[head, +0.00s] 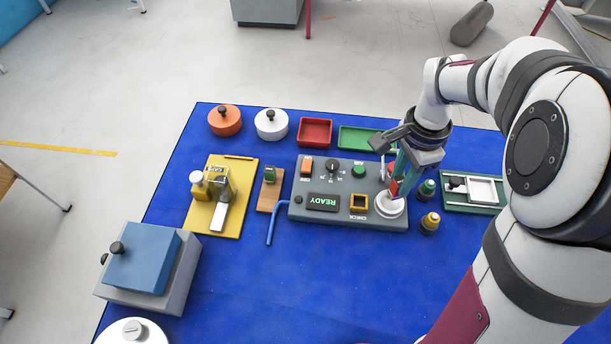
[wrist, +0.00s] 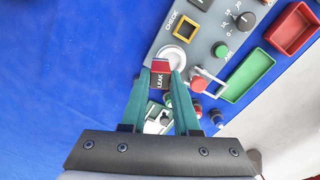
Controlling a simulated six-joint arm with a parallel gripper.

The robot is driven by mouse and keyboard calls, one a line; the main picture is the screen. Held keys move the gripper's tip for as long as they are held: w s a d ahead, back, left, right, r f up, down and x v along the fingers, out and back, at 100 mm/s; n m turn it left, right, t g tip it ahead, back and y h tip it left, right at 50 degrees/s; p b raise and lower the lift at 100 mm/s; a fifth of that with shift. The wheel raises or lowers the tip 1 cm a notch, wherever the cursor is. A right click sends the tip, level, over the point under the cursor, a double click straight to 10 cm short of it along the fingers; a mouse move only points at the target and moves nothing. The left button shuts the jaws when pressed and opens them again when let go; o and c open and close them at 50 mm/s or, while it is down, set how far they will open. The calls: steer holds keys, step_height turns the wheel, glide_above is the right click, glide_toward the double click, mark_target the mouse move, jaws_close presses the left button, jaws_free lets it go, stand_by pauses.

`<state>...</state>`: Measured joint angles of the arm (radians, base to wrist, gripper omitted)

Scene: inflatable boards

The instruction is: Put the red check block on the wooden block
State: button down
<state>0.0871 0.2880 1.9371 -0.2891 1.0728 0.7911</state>
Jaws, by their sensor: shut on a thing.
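My gripper (head: 401,176) is shut on the red check block (head: 394,188), which has a red top and a dark face lettered LEAK. In the wrist view the block (wrist: 160,74) sits between the green fingertips (wrist: 161,80). It is at or just above a white round pad (head: 391,208) on the grey console; I cannot tell if they touch. The wooden block (head: 267,203) is a flat brown piece left of the console in the head view, with a green block (head: 269,175) at its far end. The wooden block is outside the wrist view.
The grey console (head: 322,172) has buttons, a dial and a READY display. A red lever (wrist: 198,85) stands close by my fingers. A yellow fixture (head: 229,175) is left of the wooden block.

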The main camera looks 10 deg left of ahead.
steer(key=w+a+f+n, duration=0.1)
steer(key=w+a+n, duration=0.2)
steer(key=a+n, duration=1.15)
steer(key=shift+m, duration=0.55)
steer(key=a+f, duration=0.3)
steer(key=a, duration=0.1)
steer(key=a+f, duration=0.7)
steer(key=a, duration=0.2)
steer(key=shift+s+a+f, duration=0.1)
steer(key=shift+s+f, duration=0.1)
steer(key=shift+f, duration=0.4)
steer(key=c, duration=0.7)
jaws_free()
steer(key=shift+f, duration=0.15)
steer(key=shift+o, duration=0.2)
